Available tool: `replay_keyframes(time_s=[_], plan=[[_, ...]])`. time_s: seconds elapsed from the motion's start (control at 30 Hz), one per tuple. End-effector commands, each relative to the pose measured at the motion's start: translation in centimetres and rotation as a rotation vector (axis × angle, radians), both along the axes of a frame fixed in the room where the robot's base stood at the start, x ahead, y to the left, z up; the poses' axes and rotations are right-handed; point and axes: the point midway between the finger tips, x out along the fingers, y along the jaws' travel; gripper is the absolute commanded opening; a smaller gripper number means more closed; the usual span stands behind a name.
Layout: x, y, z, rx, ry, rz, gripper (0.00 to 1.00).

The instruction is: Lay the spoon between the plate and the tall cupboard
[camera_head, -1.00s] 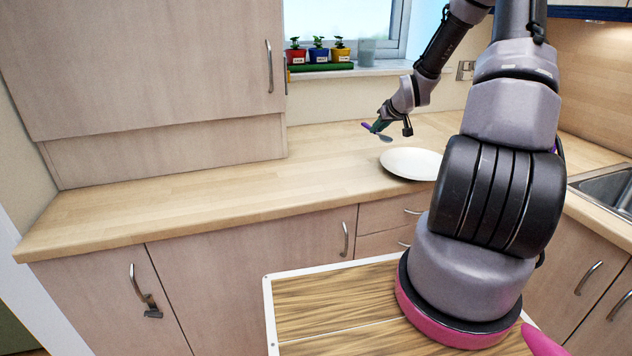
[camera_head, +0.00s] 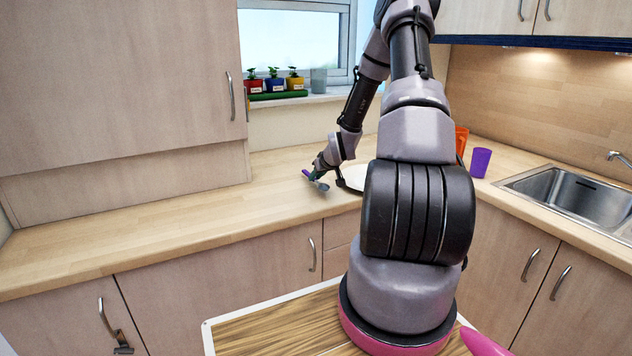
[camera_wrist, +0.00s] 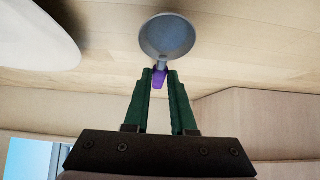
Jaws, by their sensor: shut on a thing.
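The spoon, with a grey bowl (camera_head: 321,187) and a purple handle, is low at the worktop left of the plate. My gripper (camera_head: 315,175) is shut on its handle. In the wrist view the spoon's bowl (camera_wrist: 168,38) points away from the green fingers (camera_wrist: 160,80). I cannot tell whether the spoon touches the worktop. The white plate (camera_head: 353,178) lies to the right, partly hidden by my arm; its edge shows in the wrist view (camera_wrist: 35,38). The tall cupboard (camera_head: 120,90) stands to the left, with bare worktop between it and the spoon.
The wooden worktop (camera_head: 150,220) is clear along the left. A purple cup (camera_head: 480,162) and an orange thing (camera_head: 461,140) stand right of my arm, near the sink (camera_head: 575,192). Potted plants (camera_head: 273,83) and a glass (camera_head: 318,80) stand on the windowsill.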

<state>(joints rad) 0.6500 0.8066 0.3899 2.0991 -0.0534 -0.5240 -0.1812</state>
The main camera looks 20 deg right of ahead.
Motion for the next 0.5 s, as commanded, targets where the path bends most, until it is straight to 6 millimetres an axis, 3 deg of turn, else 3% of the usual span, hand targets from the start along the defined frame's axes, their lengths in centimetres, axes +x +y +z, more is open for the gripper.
replay_keyframes(time_s=[0.1, 0.47, 0.5], plan=[[-0.02, 0.03, -1.63, 0.001, 0.001, 0.0, 0.0], [0.02, 0.01, -1.99, 0.0, 0.0, 0.0, 0.0], [0.03, 0.0, -1.94, 0.0, -0.001, 0.0, 0.35]])
